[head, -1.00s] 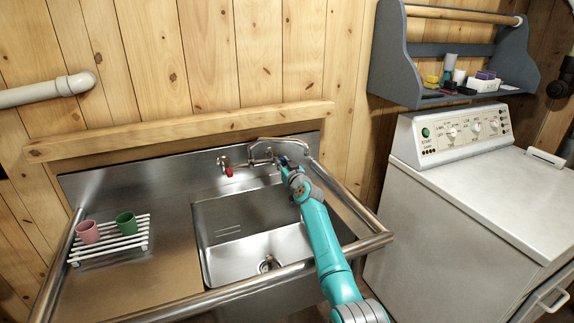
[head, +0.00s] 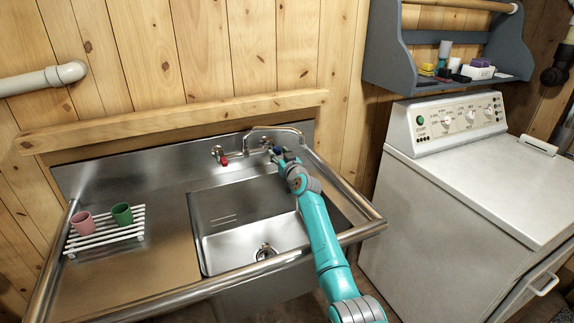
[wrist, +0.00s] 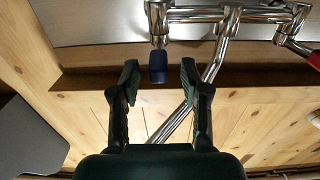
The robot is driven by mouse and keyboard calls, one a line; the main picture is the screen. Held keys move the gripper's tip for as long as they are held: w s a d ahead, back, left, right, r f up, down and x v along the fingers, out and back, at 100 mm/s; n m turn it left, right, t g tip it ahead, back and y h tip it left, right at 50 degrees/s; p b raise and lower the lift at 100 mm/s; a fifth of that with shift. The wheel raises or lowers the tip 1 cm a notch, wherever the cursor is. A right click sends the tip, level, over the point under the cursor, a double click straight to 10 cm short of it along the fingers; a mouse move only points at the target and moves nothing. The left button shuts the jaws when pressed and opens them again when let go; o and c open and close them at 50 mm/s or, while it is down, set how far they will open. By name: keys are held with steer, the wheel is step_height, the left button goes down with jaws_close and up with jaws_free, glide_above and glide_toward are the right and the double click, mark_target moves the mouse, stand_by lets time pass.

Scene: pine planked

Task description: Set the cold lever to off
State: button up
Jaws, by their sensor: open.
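The cold lever, with a blue grip (wrist: 158,68), hangs from the right-hand valve of the chrome faucet (head: 262,145). In the wrist view the faucet body (wrist: 205,15) runs along the top. My gripper (wrist: 159,76) is open, with one dark finger on each side of the blue grip and a visible gap to both. In the head view my gripper (head: 279,153) is at the right end of the faucet and partly hides that valve. The red lever (head: 224,160) is on the left valve; it also shows at the right edge of the wrist view (wrist: 314,60).
The spout (wrist: 217,55) curves close beside my right-hand finger in the wrist view. The steel sink (head: 215,205) lies below the faucet. A white rack (head: 98,238) with a pink cup (head: 82,223) and a green cup (head: 122,213) stands left. A washer (head: 455,185) stands right.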

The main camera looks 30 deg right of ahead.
steer(key=s+a, duration=0.2)
steer(key=s, duration=0.8)
stand_by(0.3)
steer(key=shift+s+d, duration=0.1)
steer(key=shift+d, duration=0.05)
